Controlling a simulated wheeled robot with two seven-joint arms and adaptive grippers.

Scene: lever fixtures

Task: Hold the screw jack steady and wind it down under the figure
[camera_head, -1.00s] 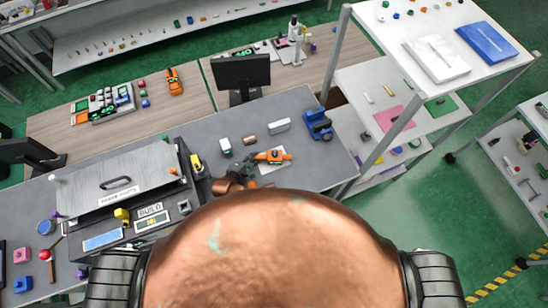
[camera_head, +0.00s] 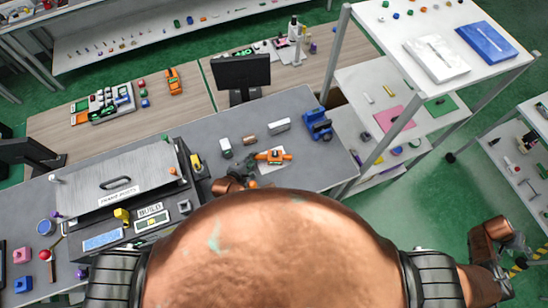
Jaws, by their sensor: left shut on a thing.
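A small orange object, which looks like the screw jack (camera_head: 273,156), sits on a white sheet on the grey bench, right of centre. My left gripper (camera_head: 250,169) is at its lower left side, small and dark, and appears shut on it. The exact contact is too small to see. I cannot make out the figure clearly. My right gripper (camera_head: 516,243) is at the far right, over the green floor, well away from the bench. It is too small to tell whether its jaws are open.
A white block (camera_head: 279,125), a brown cylinder (camera_head: 249,140) and a blue object (camera_head: 318,124) stand behind the orange object. A large grey panel case (camera_head: 120,185) is to the left. A shelf rack (camera_head: 440,60) stands at the right. My own copper body hides the near bench.

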